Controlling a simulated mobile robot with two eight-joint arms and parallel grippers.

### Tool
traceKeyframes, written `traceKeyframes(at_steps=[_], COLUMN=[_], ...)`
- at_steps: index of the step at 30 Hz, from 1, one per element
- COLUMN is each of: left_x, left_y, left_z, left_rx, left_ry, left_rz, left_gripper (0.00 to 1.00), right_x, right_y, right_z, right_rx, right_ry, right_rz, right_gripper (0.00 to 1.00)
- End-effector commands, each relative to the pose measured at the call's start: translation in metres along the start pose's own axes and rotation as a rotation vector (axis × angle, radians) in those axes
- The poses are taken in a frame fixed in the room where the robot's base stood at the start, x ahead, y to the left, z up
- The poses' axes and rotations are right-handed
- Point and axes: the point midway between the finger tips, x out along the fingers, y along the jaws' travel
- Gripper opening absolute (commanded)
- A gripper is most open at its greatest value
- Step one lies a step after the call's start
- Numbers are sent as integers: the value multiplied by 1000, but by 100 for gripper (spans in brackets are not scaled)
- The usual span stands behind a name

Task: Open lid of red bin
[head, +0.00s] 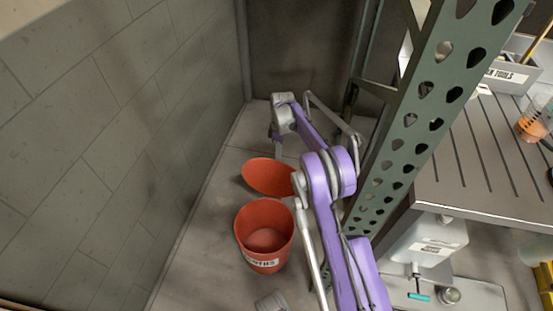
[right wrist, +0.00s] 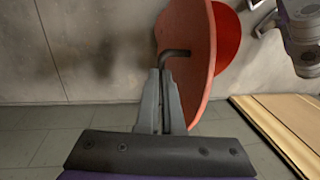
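The red bin (head: 264,240) stands on the floor beside the wall in the head view, with a white label on its front. Its red lid (head: 268,177) is tilted up behind the bin's mouth, and the inside of the bin shows. The lid (right wrist: 187,40) also shows edge-on in the right wrist view, with a dark bent handle (right wrist: 175,53). My right gripper (right wrist: 161,75) is shut, with the handle's end between its fingertips. In the head view the right gripper (head: 278,149) is behind the lid, its tips hidden.
A green perforated rack post (head: 425,120) stands close to the right of my right arm. Right of it is a grey table (head: 470,190) with a tool box (head: 510,76). The tiled wall (head: 120,130) is close on the left.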

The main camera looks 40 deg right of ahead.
Motion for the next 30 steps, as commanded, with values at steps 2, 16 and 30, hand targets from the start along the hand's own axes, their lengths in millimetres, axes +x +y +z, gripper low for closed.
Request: traceKeyframes(at_steps=[2,16,30], left_x=[7,8,5], left_y=[0,0,0], left_z=[2,2,1], left_rx=[0,0,0], left_ry=[-3,-3,-2], left_rz=[0,0,0], left_gripper=[50,50,50], right_x=[33,35,21], right_y=[2,2,1], right_z=[2,-1,-1], right_rx=[3,-3,-5], right_ry=[-14,-16,-15], right_rz=[-7,-15,-10], right_gripper=[0,0,44])
